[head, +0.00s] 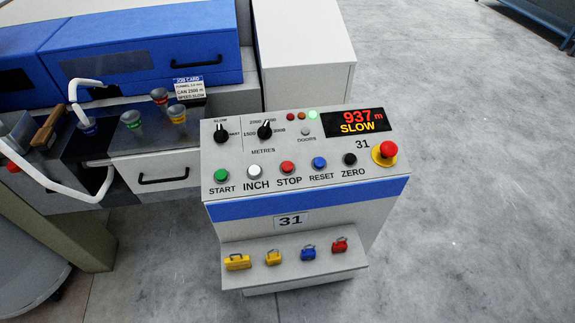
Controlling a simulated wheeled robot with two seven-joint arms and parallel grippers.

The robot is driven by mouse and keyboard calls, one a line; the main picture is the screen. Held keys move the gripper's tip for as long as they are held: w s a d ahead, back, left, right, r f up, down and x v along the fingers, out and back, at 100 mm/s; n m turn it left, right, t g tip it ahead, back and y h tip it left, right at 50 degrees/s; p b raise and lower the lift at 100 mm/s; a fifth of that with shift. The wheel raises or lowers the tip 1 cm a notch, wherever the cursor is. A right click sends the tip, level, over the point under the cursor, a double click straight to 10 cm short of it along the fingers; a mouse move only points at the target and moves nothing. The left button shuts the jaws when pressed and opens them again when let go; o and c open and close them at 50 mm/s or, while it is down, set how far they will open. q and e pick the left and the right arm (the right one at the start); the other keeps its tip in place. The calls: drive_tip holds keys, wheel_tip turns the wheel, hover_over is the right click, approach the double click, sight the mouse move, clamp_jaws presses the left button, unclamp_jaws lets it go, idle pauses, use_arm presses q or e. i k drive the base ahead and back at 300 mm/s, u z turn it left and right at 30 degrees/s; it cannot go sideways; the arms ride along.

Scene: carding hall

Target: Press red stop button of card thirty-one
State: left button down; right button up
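The panel of card thirty-one (330,185) stands in the middle of the head view, with the number 31 on its front plate. The red stop button (287,167) is in the front row of its top, above the label STOP. It sits between the white INCH button (254,171) and the blue RESET button (319,162). A separate red mushroom button (388,149) on a yellow base is at the panel's right end. The display (358,121) reads 937 m and SLOW, and a green lamp (312,115) is lit. Neither of my grippers is in view.
A green START button (221,176) and black ZERO button (349,159) share the row. Two black knobs are behind it. Several padlocks lie on the shelf (295,262) below. Blue-and-grey machinery (140,45) stands left. Open concrete floor (480,200) lies right.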

sight(286, 167)
drive_tip(key=k, duration=1)
drive_tip(key=z, duration=0.7)
drive_tip(key=i, duration=1.75)
drive_tip(key=u, duration=1.8)
